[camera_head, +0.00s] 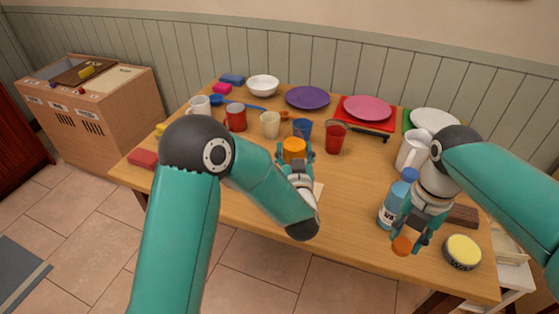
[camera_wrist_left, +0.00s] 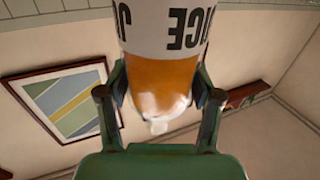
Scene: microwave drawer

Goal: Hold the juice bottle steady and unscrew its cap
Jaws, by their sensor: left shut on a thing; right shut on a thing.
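The juice bottle (camera_wrist_left: 165,85), orange with a white JUICE label, is between the fingers of my left gripper (camera_wrist_left: 158,100), which is shut on it. Its bare pale neck (camera_wrist_left: 158,126) shows in the left wrist view, with no cap on it. In the head view the bottle's orange part (camera_head: 294,146) shows at my left gripper (camera_head: 294,158) over the table's middle. My right gripper (camera_head: 408,239) is shut on a small orange cap (camera_head: 402,246) near the table's front right, well apart from the bottle.
On the wooden table (camera_head: 240,190), a blue bottle (camera_head: 389,215) and white pitcher (camera_head: 412,150) stand close to my right gripper. A yellow-topped can (camera_head: 462,251) is to its right. A red cup (camera_head: 336,137), blue cup (camera_head: 302,129) and several mugs and plates stand behind.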

